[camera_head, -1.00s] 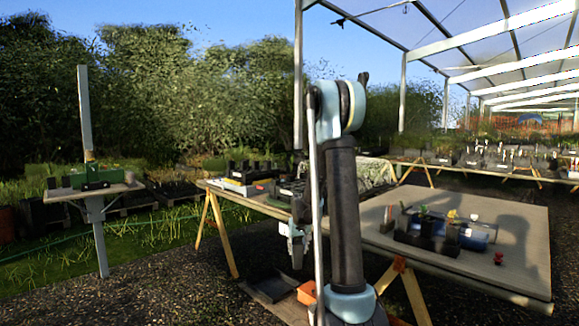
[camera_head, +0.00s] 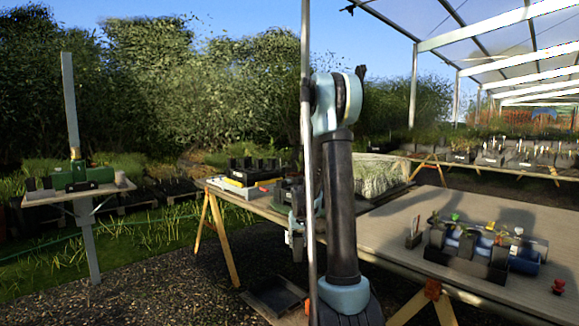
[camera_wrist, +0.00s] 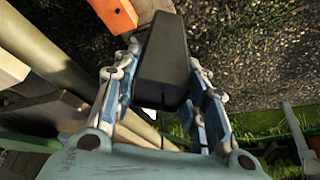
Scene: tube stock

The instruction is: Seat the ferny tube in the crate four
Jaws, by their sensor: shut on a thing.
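My gripper (camera_wrist: 162,72) is shut on a dark grey tapered tube (camera_wrist: 166,50), seen between the two fingers in the wrist view. Its plant does not show, so I cannot tell if it is ferny. In the head view my gripper (camera_head: 296,238) hangs beside the table's front edge, partly behind a pole, and the held tube cannot be made out. A black crate (camera_head: 468,262) with several planted tubes stands on the right part of the table. Another dark crate (camera_head: 254,170) stands at the table's far left end. No crate number is readable.
The long table (camera_head: 395,235) stands on wooden trestles (camera_head: 222,240). A small shelf (camera_head: 78,192) on a post at left carries a green device (camera_head: 82,175). A small red object (camera_head: 558,286) lies near the table's right front.

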